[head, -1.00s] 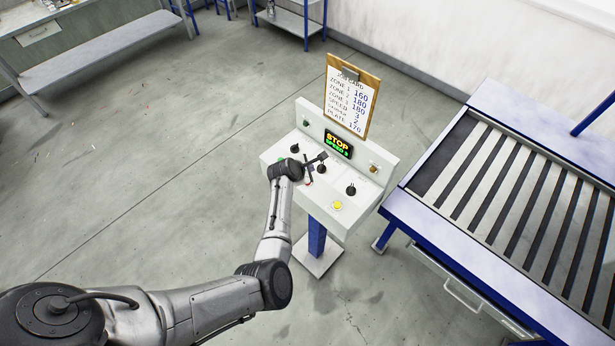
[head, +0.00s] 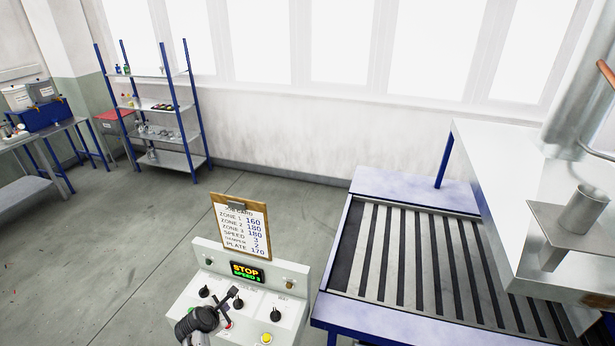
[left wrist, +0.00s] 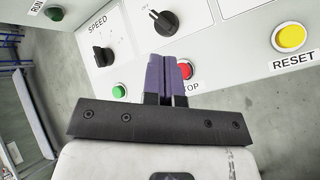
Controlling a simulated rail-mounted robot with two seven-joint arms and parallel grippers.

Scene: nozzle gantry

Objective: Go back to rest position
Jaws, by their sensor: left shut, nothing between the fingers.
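My left gripper (head: 232,294) is in front of the white control panel (head: 188,300) at the bottom of the head view. In the left wrist view its purple fingers (left wrist: 169,75) are shut with nothing between them, close to the red STOP button (left wrist: 185,69). I cannot tell whether they touch it. The display (head: 247,272) reads STOP and SPEED 3. The yellow RESET button (left wrist: 290,38), a green button (left wrist: 119,91) and black knobs (left wrist: 167,22) also show on the panel. My right gripper is not in view.
A clipboard job card (head: 240,228) stands on the panel. A slatted conveyor (head: 420,262) with a blue frame and a large metal machine (head: 500,200) are at the right. Shelves (head: 170,137) and a workbench (head: 38,150) stand at the back left. The floor at left is clear.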

